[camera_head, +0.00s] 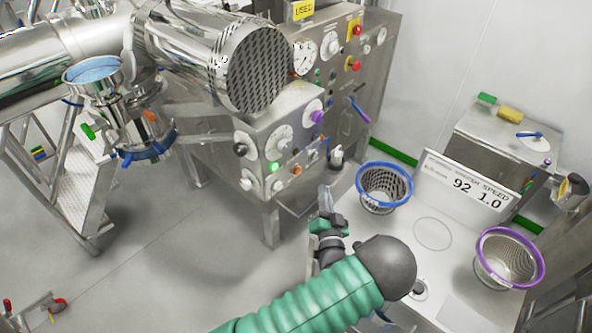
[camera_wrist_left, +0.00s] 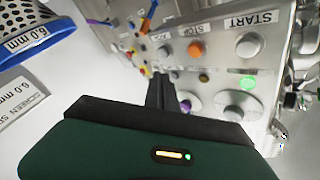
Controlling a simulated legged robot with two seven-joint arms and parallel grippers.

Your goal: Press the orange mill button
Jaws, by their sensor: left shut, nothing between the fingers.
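The orange button (camera_head: 297,170) sits on the front of the steel control panel, to the right of a lit green button (camera_head: 274,168). In the left wrist view the orange button (camera_wrist_left: 204,50) shows near the STOP label, with the lit green button (camera_wrist_left: 248,83) further right and lower. My left gripper (camera_head: 325,192) is shut and empty, below and to the right of the orange button in the head view and apart from it. In the wrist view its dark fingers (camera_wrist_left: 160,92) point towards the panel. My right gripper is in neither view.
A blue-rimmed screen basket (camera_head: 384,187) and a purple-rimmed one (camera_head: 510,257) stand on the white bench to the right. A 92 1.0 speed sign (camera_head: 466,188) stands behind them. Other knobs and dials crowd the panel. Open floor lies left of my arm.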

